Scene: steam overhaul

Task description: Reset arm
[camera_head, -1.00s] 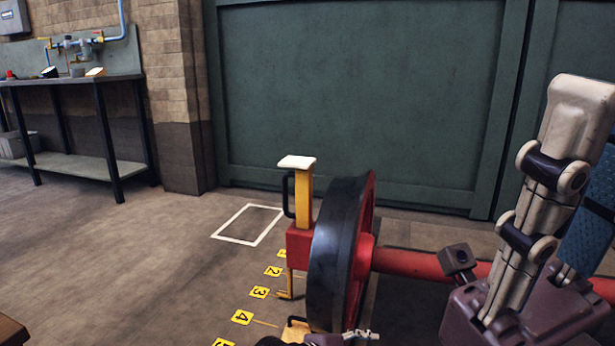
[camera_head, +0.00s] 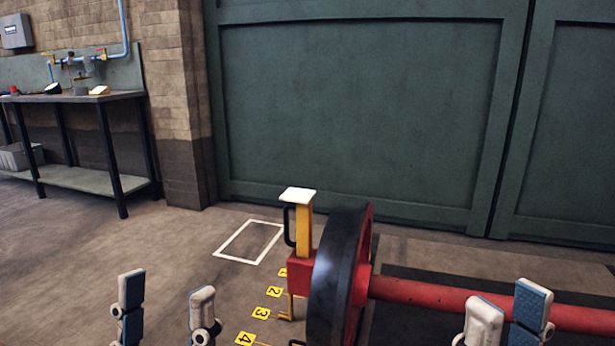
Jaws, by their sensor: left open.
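My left gripper (camera_head: 167,302) rises from the bottom edge at the left. Its two white-and-blue fingers point up and stand well apart, with only floor between them. My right gripper (camera_head: 508,304) rises from the bottom edge at the right. The palms and most of both arms are below the picture.
A black-rimmed red wheel (camera_head: 335,272) on the axle stands between my grippers. A yellow post (camera_head: 304,222) with a white top and red base stands beside it. Yellow number plates (camera_head: 274,291) and a white floor outline (camera_head: 236,246) lie left. A workbench (camera_head: 72,100) stands back left.

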